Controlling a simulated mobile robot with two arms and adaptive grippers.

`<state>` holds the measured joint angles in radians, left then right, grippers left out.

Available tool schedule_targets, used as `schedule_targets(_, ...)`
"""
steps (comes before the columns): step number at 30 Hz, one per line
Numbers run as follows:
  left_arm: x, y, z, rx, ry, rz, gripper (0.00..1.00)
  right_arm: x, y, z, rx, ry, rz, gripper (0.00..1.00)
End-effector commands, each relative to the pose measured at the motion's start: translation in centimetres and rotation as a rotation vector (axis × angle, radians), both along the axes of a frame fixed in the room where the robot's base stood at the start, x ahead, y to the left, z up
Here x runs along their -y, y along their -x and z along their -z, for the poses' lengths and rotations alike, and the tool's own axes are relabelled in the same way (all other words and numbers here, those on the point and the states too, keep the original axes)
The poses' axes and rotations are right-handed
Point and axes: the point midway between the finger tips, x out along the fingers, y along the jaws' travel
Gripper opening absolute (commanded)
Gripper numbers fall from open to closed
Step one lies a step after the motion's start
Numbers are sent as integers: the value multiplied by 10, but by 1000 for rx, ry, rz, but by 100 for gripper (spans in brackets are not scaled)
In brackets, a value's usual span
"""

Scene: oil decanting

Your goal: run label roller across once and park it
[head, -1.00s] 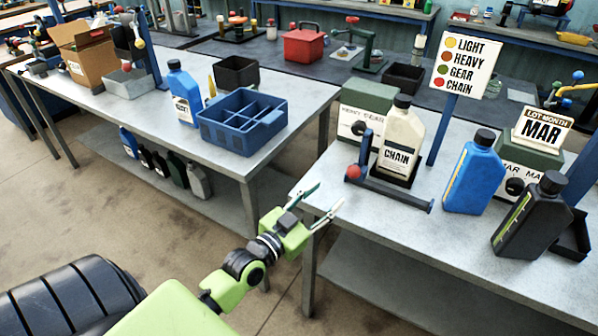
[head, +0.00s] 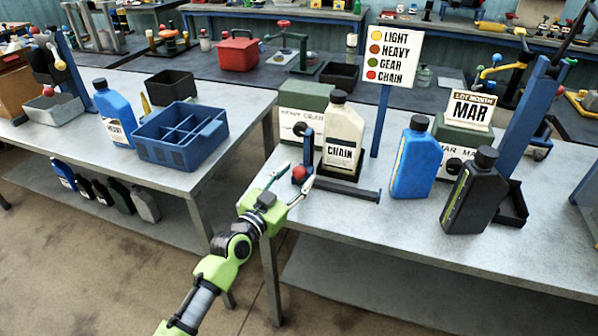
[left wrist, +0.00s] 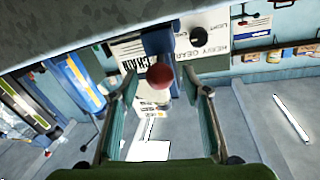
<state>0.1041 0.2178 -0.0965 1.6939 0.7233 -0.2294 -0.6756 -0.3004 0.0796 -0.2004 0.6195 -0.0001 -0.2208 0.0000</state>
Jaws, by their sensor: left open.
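The label roller device is a dark blue frame (head: 350,186) with a red ball knob (head: 300,174) at its left end, on the near left part of the right table. A cream bottle labelled CHAIN (head: 343,140) stands upright within or just behind the frame. My left gripper (head: 292,178) is open at the table's left edge, its fingertips close to the red knob. In the left wrist view the red knob (left wrist: 160,76) sits between the two open fingers, just beyond their tips; contact cannot be told. My right gripper is not in view.
A green box labelled HEAVY GEAR (head: 305,96) stands behind the knob. A colour-code sign (head: 394,55) rises behind the bottle. A blue bottle (head: 415,160) and black bottle (head: 474,195) stand to the right. The table's front strip is clear.

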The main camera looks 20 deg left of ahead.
Motion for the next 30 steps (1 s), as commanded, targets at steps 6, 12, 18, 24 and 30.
schedule_targets(6, 5, -19, 0, 0, 1, 1, 43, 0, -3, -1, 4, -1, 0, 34)
schedule_targets(12, 5, -21, 1, 0, 1, 0, 43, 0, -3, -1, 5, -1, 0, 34)
schedule_targets(18, 5, -21, 1, 0, 1, 0, 20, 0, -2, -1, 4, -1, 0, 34)
schedule_targets(24, 5, -21, 0, 0, 1, 0, 0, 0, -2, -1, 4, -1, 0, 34)
schedule_targets(30, 11, -21, -1, 0, 0, 1, 0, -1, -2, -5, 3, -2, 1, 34)
